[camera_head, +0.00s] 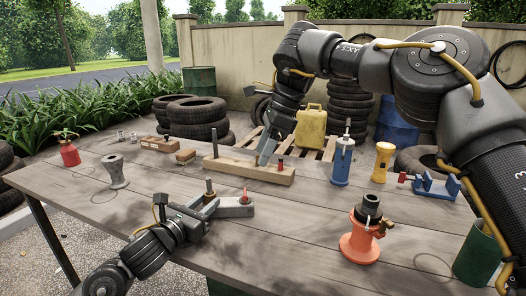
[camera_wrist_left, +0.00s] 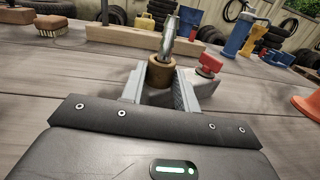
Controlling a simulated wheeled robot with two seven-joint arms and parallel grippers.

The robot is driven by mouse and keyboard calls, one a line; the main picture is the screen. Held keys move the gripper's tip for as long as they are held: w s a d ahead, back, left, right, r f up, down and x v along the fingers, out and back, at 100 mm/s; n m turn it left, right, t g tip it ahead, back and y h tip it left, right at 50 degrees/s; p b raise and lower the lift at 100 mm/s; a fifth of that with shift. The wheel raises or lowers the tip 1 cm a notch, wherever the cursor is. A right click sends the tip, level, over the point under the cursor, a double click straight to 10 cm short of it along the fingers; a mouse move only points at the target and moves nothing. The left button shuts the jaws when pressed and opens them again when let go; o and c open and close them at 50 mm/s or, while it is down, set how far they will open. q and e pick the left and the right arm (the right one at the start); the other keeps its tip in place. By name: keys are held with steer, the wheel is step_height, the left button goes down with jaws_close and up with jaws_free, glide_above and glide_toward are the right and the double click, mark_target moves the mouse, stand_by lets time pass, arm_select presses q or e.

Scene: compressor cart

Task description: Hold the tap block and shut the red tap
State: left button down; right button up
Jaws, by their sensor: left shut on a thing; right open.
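The tap block (camera_head: 232,209) is a low grey block on the table, left of centre. It also shows in the left wrist view (camera_wrist_left: 229,90), with a brown round collar (camera_wrist_left: 161,73) and a metal pipe standing up from it. The red tap (camera_wrist_left: 209,65) sits on the block right of the collar; it looks small in the head view (camera_head: 245,197). My left gripper (camera_head: 208,206) is shut on the tap block, one finger on each side at the collar end. My right gripper (camera_head: 266,149) is open over the wooden beam, behind the block and apart from it.
A long wooden beam (camera_head: 225,164) with an upright pin and a small red piece lies behind the block. The table's front middle is clear.

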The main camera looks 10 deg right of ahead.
arm_select(q)
steer(key=c, duration=1)
jaws_free()
steer(key=shift+o, duration=0.2)
